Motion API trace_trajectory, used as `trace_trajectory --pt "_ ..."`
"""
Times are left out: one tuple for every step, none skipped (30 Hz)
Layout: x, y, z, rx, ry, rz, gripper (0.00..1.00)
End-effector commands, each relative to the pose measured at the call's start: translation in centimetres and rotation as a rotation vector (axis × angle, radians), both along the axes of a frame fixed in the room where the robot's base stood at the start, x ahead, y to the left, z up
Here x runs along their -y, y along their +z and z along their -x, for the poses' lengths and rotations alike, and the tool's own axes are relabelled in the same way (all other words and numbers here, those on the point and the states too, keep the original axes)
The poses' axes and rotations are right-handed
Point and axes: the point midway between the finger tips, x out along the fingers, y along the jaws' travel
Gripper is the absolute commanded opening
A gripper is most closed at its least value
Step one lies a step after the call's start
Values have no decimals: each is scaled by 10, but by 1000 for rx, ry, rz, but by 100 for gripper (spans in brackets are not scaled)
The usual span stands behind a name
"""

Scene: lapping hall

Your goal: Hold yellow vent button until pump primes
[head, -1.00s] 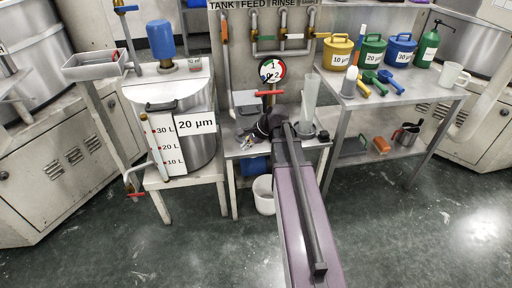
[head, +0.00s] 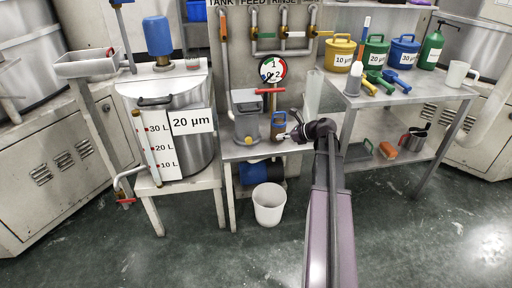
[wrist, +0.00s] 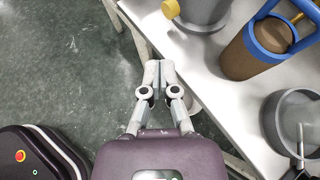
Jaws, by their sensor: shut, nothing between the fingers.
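The yellow vent button (head: 248,140) sits low on the front of the grey pump body (head: 246,112) on the small middle table. In the wrist view the button (wrist: 170,9) sticks out past the table edge at the top, from the grey pump (wrist: 205,10). My gripper (wrist: 158,65) is shut and empty, its fingertips together over the table's edge, below and apart from the button. In the head view my gripper (head: 284,136) is to the right of the button, in front of the brown canister. A gauge (head: 272,69) stands above; its needle is too small to read.
A brown canister with a blue handle (wrist: 248,52) stands right beside the pump, close to my gripper. A grey round vessel (wrist: 275,120) is further right. A white bucket (head: 268,205) is on the floor below.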

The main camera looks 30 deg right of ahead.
Motion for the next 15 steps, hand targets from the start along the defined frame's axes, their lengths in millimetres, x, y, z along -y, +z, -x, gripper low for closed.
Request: trace_trajectory --pt "5 -4 0 -1 -15 -16 0" --pt "7 -4 0 -1 -22 -24 0" --pt "9 -4 0 -2 -28 -32 0" --pt "10 -3 0 -3 -31 -36 0" --pt "11 -3 0 -4 -34 -41 0" --pt "11 -3 0 -4 -37 -44 0" --pt "11 -3 0 -3 -38 -45 0" --pt "11 -3 0 -4 -39 -46 0" --pt "11 -2 0 -4 -39 -46 0" --pt "11 -2 0 -4 -39 -46 0" --pt "11 -2 0 -3 -38 -45 0" --pt "11 -2 0 -3 -38 -45 0" --pt "11 -2 0 -3 -38 -45 0" --pt "11 -2 0 -3 -38 -45 0" --pt "11 -2 0 -4 -37 -44 0"
